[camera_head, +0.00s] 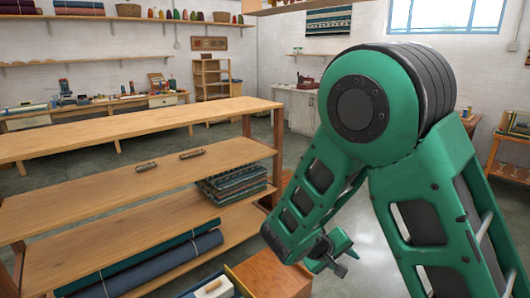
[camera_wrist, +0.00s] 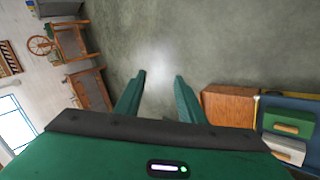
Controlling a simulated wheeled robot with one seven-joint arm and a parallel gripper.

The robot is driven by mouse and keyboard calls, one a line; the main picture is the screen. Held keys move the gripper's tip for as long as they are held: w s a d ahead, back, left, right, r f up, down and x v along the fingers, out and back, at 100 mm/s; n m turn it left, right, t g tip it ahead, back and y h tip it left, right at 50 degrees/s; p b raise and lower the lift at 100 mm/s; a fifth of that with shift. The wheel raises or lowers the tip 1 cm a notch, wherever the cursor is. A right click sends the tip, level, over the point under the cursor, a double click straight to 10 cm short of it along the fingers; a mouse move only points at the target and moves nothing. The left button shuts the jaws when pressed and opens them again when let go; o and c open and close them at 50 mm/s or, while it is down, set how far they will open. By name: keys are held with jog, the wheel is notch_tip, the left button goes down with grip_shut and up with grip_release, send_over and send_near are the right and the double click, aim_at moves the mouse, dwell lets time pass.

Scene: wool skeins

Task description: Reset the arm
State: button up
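My gripper (camera_head: 335,255) hangs below my green arm in the head view, partly hidden by the folded arm links. In the wrist view both green fingers of my gripper (camera_wrist: 160,78) stand apart with only grey floor between them. It is open and empty. My arm is bent sharply, with its large round joint high at the right of the head view.
A wooden shelf unit (camera_head: 130,125) stands at left, holding folded blankets (camera_head: 232,183) and rolled cloth (camera_head: 150,262). A wooden box (camera_head: 272,277) is close to my gripper, and a brown wooden top (camera_wrist: 230,107) shows right of the fingers. Floor beneath is clear.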

jog(key=s+d+r+m+g+y, duration=0.1)
jog(key=s+d+r+m+g, duration=0.3)
jog(key=d, duration=0.6)
jog(key=s+d+r+m+y, duration=0.2)
jog(key=s+r, duration=0.1)
jog(key=s, duration=0.5)
jog(key=s+d+r+m+y, duration=0.2)
jog(key=s+d+r, duration=0.1)
jog(key=s, duration=0.6)
jog(key=s+d+r+m+y, duration=0.1)
jog(key=s+d+r+y, duration=0.1)
jog(key=s, duration=0.7)
jog(key=shift+d+r+m+g+y, duration=0.2)
jog(key=shift+r+m+g+y, duration=0.25)
jog(key=shift+r, duration=0.4)
jog(key=shift+w+f, duration=0.25)
jog(key=shift+w, duration=0.3)
jog(key=shift+c, duration=0.4)
